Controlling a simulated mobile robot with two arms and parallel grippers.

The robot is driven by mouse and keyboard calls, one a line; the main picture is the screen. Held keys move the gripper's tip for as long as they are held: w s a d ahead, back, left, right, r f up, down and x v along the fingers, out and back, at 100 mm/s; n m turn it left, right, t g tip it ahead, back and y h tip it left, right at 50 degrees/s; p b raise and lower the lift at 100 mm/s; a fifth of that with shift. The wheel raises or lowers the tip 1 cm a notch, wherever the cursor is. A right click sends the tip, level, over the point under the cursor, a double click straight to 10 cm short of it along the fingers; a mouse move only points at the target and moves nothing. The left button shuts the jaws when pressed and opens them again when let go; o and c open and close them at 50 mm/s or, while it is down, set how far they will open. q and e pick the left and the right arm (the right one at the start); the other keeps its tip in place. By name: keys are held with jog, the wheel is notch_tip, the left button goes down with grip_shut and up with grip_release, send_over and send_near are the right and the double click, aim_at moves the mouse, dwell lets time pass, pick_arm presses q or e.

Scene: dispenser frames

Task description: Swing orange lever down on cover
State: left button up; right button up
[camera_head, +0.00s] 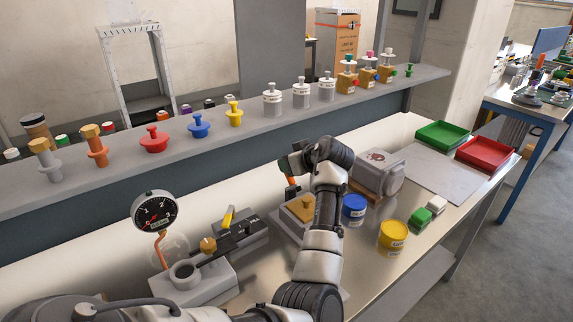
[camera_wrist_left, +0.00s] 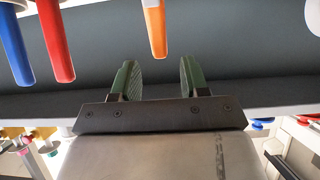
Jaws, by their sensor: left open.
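The orange lever (camera_head: 291,185) shows in the head view as a small upright orange piece just below my left gripper (camera_head: 288,165); my arm hides part of its surroundings. In the left wrist view an orange handle (camera_wrist_left: 154,28) points toward the gap between the fingers. My left gripper (camera_wrist_left: 160,80) has two green fingers, open and apart, with nothing visible between them. A tan block (camera_head: 301,207) on a grey base stands below the gripper, partly behind my arm; I cannot tell whether it is the cover. My right gripper is not in view.
Red (camera_wrist_left: 55,40) and blue (camera_wrist_left: 16,45) handles hang beside the orange one in the wrist view. A pressure gauge (camera_head: 154,211) and a yellow-handled fixture (camera_head: 228,217) stand left. A grey housing (camera_head: 378,172), blue jar (camera_head: 354,207) and yellow jar (camera_head: 393,235) stand right of my arm.

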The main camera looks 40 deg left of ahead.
pick_arm(q)
jog(key=v, duration=0.7)
jog(key=shift+d+b, duration=0.2)
jog(key=shift+b, duration=0.25)
jog(key=shift+r, duration=0.1)
jog(key=shift+c, duration=0.2)
